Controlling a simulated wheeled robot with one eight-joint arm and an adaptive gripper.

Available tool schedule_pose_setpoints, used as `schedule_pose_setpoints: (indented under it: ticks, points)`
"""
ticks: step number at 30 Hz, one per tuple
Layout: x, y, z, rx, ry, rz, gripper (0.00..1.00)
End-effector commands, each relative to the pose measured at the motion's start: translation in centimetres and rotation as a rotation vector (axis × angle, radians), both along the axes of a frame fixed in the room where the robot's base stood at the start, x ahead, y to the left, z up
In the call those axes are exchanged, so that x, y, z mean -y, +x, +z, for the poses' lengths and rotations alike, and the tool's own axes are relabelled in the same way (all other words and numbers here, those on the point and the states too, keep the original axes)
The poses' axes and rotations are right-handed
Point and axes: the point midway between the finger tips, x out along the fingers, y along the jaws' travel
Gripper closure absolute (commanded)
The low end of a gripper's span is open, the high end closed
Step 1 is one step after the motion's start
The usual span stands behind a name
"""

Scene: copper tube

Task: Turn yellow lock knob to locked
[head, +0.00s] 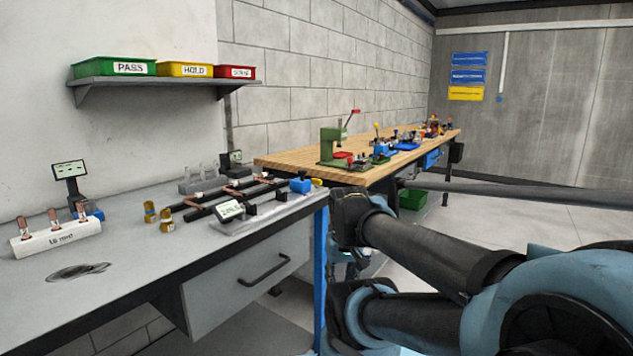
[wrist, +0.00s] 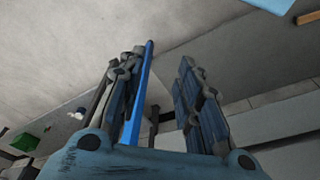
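A small yellow part (head: 317,182), possibly the lock knob, shows at the right end of the grey bench, beside a blue block (head: 300,185) on the measuring fixture (head: 262,211). It is too small to tell which way it is turned. My gripper (wrist: 160,65) is open in the wrist view, its two fingers well apart. A blue post (wrist: 139,92) shows near the left finger; I cannot tell whether they touch. The knob cannot be made out in the wrist view. In the head view my arm hides the gripper, beside the bench's right end.
The grey bench (head: 135,255) carries a white tube rack (head: 57,237), brass fittings (head: 150,212) and a small display (head: 69,171). A wooden bench (head: 285,160) with a green press (head: 333,145) stands behind. A shelf (head: 150,83) holds bins. Floor at right is open.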

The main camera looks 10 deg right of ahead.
Motion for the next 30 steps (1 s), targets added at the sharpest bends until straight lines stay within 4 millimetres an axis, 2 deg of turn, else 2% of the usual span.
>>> schedule_pose_setpoints:
  ticks: [4, 8, 18, 30]
  points:
    - [0.0, 1.3, 2.6, -0.009, -0.007, 0.034, 0.72]
    - [0.1, 4.1, 6.8, -0.025, -0.017, 0.092, 0.72]
    - [0.0, 12.3, 17.4, -0.07, -0.042, 0.271, 0.72]
    - [-0.2, 22.8, 27.5, -0.123, -0.061, 0.481, 0.72]
